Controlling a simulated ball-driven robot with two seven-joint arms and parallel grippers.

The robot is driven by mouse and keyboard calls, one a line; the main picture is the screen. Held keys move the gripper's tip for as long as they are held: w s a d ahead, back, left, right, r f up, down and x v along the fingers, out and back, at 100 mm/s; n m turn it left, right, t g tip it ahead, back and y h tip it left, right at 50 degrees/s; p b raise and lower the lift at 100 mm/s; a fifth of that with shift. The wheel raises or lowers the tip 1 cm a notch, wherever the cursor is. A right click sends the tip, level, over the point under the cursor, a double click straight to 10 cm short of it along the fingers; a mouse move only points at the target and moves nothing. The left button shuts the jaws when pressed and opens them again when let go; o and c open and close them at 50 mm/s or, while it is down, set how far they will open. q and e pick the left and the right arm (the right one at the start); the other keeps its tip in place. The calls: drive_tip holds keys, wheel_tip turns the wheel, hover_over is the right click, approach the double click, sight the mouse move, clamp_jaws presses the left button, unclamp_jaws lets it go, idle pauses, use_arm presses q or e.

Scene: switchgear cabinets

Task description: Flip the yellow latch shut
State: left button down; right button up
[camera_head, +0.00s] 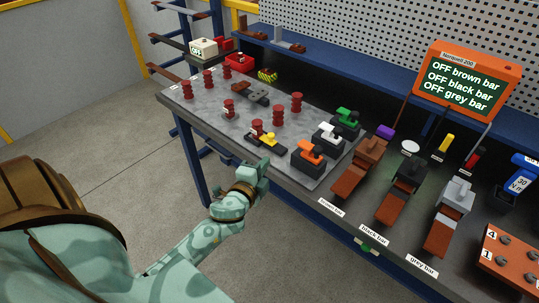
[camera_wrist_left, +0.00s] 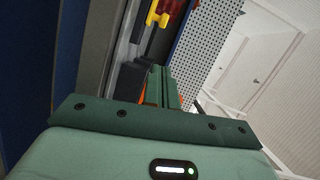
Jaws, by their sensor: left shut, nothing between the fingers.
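The yellow latch (camera_head: 267,141) lies on the grey worktop near its front edge, beside a dark red insulator post. A yellow part, likely the same latch (camera_wrist_left: 158,14), shows at the top of the left wrist view, cut by the frame edge. Whether the latch is raised or down is too small to tell. My left gripper (camera_head: 263,167) is shut and empty, in front of the worktop's front edge, below the latch in the picture and apart from it. Its green fingers (camera_wrist_left: 161,88) are together in the left wrist view. My right gripper is not seen.
Orange (camera_head: 309,152), white (camera_head: 327,133) and green (camera_head: 346,117) handled blocks stand right of the latch. Several dark red posts (camera_head: 296,103) stand behind it. Brown, black and grey bar units lie further right, below an orange-framed screen (camera_head: 466,82). Open floor lies in front of the table.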

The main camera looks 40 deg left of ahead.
use_arm(q)
drive_tip(key=shift+v, duration=1.05)
drive_tip(key=shift+s, duration=0.1)
drive_tip(key=shift+a, duration=0.1)
